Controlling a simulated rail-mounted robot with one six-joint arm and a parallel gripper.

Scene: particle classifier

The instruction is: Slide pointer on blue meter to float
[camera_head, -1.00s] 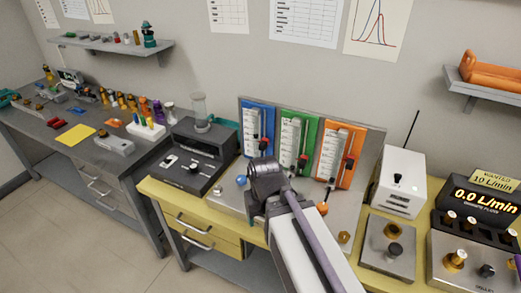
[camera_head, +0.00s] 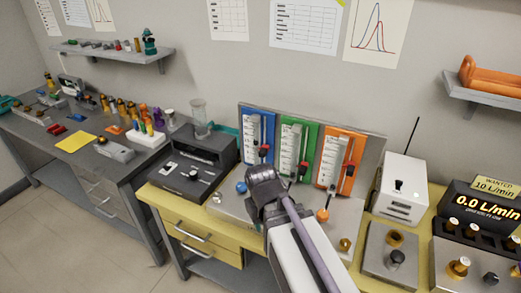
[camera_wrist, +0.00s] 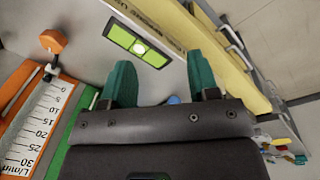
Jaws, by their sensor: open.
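The blue meter (camera_head: 269,128) stands leftmost on the upright panel, with a white scale (camera_head: 254,134). In the head view my wrist is just in front of the blue meter's lower part, and the fingertips are hidden. A blue knob (camera_head: 241,187) lies left of my wrist; part of it shows between the fingers in the wrist view (camera_wrist: 173,100).
The green meter (camera_head: 312,137) and orange meter (camera_head: 360,146) stand close on the right. An orange knob (camera_head: 322,215) stands up before them. A dark device (camera_head: 190,160) stands left.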

